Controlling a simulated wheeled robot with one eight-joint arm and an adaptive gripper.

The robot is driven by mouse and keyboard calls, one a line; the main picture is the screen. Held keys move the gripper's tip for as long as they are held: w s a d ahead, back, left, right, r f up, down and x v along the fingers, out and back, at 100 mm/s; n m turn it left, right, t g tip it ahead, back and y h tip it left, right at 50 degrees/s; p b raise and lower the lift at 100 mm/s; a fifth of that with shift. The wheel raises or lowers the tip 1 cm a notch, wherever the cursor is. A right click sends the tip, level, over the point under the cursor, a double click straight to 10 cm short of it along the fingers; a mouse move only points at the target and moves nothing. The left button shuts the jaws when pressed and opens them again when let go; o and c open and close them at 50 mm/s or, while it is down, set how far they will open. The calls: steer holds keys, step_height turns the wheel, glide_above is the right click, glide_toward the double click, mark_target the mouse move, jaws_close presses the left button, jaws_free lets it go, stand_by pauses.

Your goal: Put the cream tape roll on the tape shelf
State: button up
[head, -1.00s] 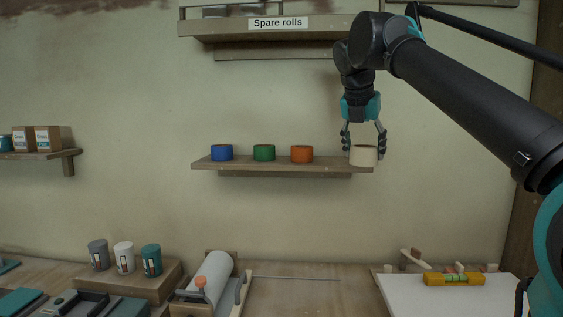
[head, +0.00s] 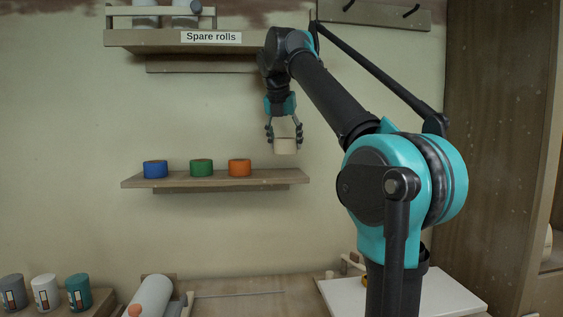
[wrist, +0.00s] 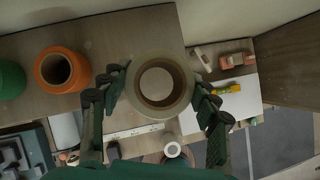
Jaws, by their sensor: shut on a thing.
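The cream tape roll (head: 285,147) is between the fingers of my gripper (head: 285,136), which is shut on it. The roll is upright and held in the air above the right end of the wooden shelf (head: 265,178). A gap shows between the roll and that shelf. In the wrist view the cream roll (wrist: 160,107) sits between the fingertips, its hole facing the camera. Blue (head: 155,169), green (head: 201,168) and orange (head: 239,167) tape rolls stand in a row on the shelf, left of the held roll. No label shows on this shelf.
A higher shelf (head: 155,40) labelled "Spare rolls" is up and left of my gripper. Below are a workbench (head: 240,295) with several cans at left, a white roller (head: 152,296) and a white board (head: 440,288). A wooden cabinet side (head: 495,130) stands at right.

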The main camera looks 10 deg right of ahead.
steer(key=w, duration=0.2)
steer(key=w+f, duration=0.2)
steer(key=w, duration=0.1)
steer(key=shift+w, duration=0.3)
steer(key=shift+f, duration=2.05)
steer(key=shift+w+f, duration=0.25)
steer(key=shift+f, duration=0.2)
steer(key=shift+f, duration=0.15)
steer(key=o, duration=1.2)
steer(key=shift+c, duration=0.2)
steer(key=v, duration=1.2)
